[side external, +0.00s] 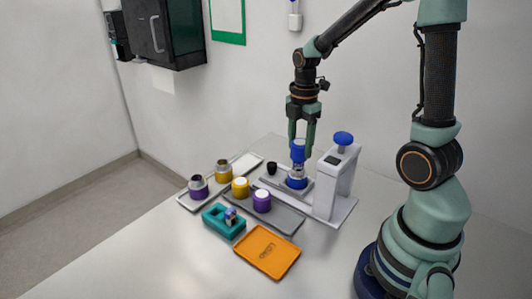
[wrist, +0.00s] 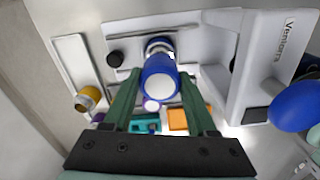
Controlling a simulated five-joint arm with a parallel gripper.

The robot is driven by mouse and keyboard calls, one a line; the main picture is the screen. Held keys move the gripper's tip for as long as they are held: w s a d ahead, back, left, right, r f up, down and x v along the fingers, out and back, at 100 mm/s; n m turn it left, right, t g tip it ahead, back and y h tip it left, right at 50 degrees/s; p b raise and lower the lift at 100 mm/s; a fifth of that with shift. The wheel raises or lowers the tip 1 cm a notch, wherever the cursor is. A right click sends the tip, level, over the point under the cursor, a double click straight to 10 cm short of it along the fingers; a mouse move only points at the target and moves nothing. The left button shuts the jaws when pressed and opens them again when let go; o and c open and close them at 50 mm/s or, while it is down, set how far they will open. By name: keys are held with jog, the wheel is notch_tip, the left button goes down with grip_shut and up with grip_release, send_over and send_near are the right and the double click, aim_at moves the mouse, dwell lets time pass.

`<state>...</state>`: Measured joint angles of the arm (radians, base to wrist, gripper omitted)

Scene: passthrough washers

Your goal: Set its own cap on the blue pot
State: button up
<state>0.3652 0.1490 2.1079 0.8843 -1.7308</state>
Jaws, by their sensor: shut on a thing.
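The blue pot (side external: 297,183) stands upright on the plate of the white press, its metal neck facing up. My gripper (side external: 303,138) points down above it, shut on the blue cap (side external: 298,153). The cap is over the neck; I cannot tell whether they touch. In the wrist view, the cap (wrist: 158,76) with its white disc sits between the fingers of my gripper (wrist: 160,90). The metal neck of the blue pot (wrist: 158,44) shows past it, and the cap hides part of the pot.
The white press (side external: 336,180) with a blue knob (side external: 343,138) stands close right of my gripper. Purple (side external: 198,187) and yellow (side external: 223,171) pots stand left. Yellow (side external: 240,188) and purple (side external: 262,201) capped items, a teal block (side external: 222,224) and an orange tray (side external: 267,262) lie in front.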

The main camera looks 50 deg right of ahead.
aim_at(299, 156)
jog(key=shift+f, duration=0.1)
jog(key=shift+f, duration=0.9)
jog(key=shift+f, duration=0.25)
jog(key=shift+f, duration=0.35)
jog(key=shift+f, duration=0.4)
dwell(0.5)
dwell(0.5)
jog(key=o, duration=1.5)
